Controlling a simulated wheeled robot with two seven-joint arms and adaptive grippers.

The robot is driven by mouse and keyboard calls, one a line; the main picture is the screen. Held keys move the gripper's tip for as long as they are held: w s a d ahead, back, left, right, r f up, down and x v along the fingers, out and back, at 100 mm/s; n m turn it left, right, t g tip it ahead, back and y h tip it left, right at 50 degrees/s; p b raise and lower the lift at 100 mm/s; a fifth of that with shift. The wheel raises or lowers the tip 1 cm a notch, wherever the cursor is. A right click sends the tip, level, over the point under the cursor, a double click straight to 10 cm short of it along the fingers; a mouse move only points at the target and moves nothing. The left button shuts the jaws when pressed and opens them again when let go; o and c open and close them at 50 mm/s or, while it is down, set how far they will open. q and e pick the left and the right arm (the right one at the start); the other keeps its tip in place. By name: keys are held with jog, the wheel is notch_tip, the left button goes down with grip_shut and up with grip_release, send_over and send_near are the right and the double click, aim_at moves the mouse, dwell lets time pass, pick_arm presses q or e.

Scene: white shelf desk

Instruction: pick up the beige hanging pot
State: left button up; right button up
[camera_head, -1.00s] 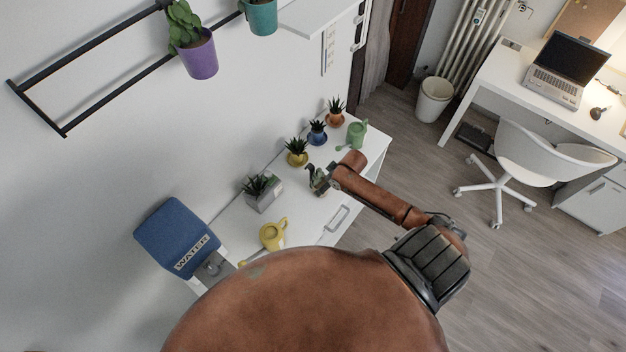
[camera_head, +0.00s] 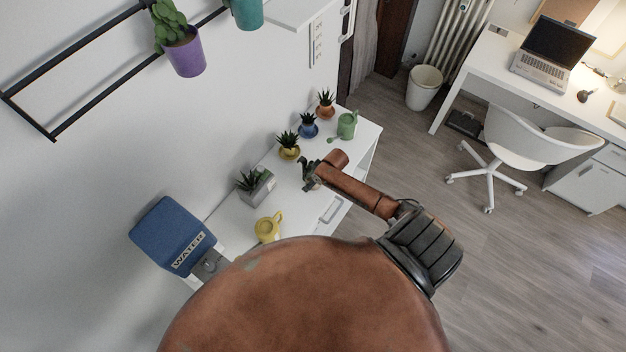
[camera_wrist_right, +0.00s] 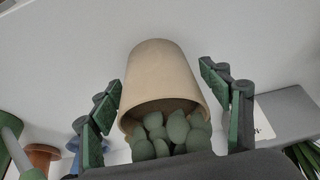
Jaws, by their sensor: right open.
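The beige pot (camera_wrist_right: 160,75) fills the middle of the right wrist view. Its rounded base points up in that picture and its open rim faces down, with several green plump leaves (camera_wrist_right: 172,132) showing at the rim. My right gripper (camera_wrist_right: 160,80) is open, with one finger on each side of the pot. A gap shows between each finger and the pot wall. In the head view my right gripper (camera_head: 310,175) is over the white desk, small and partly hidden by my arm. My left gripper is not in view.
The white desk (camera_head: 232,222) holds a grey planter (camera_head: 262,190), yellow (camera_head: 289,153), blue (camera_head: 308,131) and orange (camera_head: 325,112) pots, a green can (camera_head: 347,126) and a yellow can (camera_head: 269,229). A wall rail (camera_head: 95,92) carries a purple pot (camera_head: 186,55).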

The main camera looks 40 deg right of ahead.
jog(key=shift+c, duration=0.3)
jog(key=shift+r, duration=0.1)
jog(key=c, duration=1.6)
